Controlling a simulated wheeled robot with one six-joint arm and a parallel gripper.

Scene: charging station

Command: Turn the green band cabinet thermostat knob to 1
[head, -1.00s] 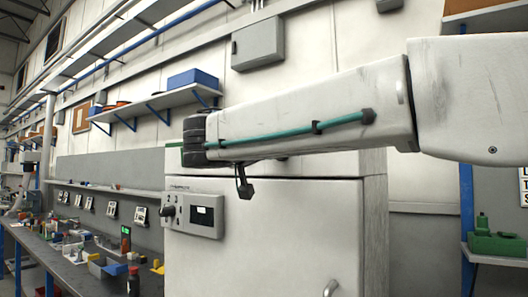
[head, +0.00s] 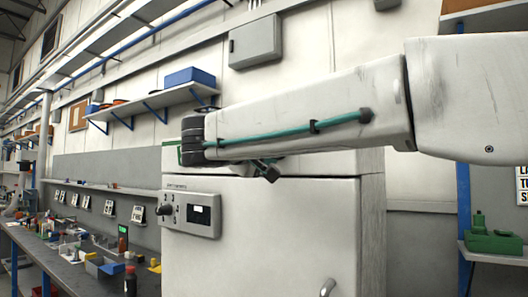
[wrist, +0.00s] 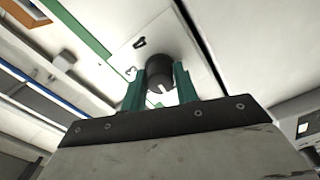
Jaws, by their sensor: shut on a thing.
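In the wrist view, my gripper (wrist: 159,82) has its two teal fingers shut on a dark round knob (wrist: 160,66), one on each side. A short white mark shows on the knob, facing the palm side between the fingers. A green band (wrist: 78,27) runs beside that plate. In the head view, my forearm and black wrist joint hide the knob and fingers. A little of the green band (head: 171,143) shows left of the wrist, on the white cabinet (head: 270,225).
A grey control box (head: 190,228) with another black knob (head: 165,210) and a small display is on the cabinet front below my wrist. A cluttered workbench (head: 70,265) stands left. A shelf with a blue bin (head: 190,77) is behind.

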